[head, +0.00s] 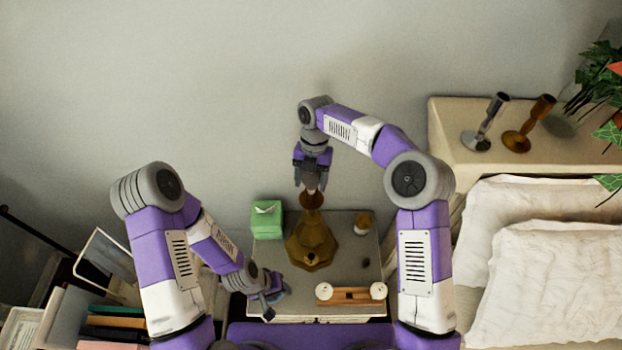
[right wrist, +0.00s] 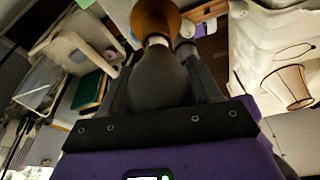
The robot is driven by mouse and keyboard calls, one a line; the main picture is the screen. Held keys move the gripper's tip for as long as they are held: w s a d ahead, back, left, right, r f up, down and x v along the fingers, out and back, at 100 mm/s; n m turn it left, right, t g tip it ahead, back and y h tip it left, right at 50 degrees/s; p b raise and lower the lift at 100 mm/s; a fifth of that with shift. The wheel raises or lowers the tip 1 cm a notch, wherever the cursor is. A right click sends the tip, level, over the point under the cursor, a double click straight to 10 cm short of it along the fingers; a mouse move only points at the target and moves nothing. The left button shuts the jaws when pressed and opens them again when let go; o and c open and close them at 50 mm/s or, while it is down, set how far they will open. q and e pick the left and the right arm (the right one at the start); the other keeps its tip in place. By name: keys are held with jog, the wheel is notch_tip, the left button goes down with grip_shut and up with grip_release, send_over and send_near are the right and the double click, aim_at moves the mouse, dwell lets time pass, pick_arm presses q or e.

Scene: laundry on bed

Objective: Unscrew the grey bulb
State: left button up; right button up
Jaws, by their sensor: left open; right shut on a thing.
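The brass-brown lamp (head: 312,242) stands on the nightstand without a shade. My right gripper (head: 311,187) is above the lamp, pointing down, and is shut on the grey bulb. In the right wrist view the bulb (right wrist: 160,82) fills the space between the fingers of my right gripper (right wrist: 165,75). The bulb's pale neck meets the brown lamp top (right wrist: 155,18); I cannot tell whether the thread is still engaged. In the head view the fingers mostly hide the bulb. My left gripper (head: 270,303) is open, low at the nightstand's front left, beside a bluish object.
The nightstand (head: 345,222) also bears a green tissue box (head: 266,220), a small jar (head: 363,223) and a wooden object with white round ends (head: 350,294). Two candlesticks stand on the headboard at right. A lampshade (right wrist: 287,88) shows in the right wrist view.

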jog(key=n+h, duration=0.1)
jog(key=n, duration=0.2)
jog(key=o, duration=0.9)
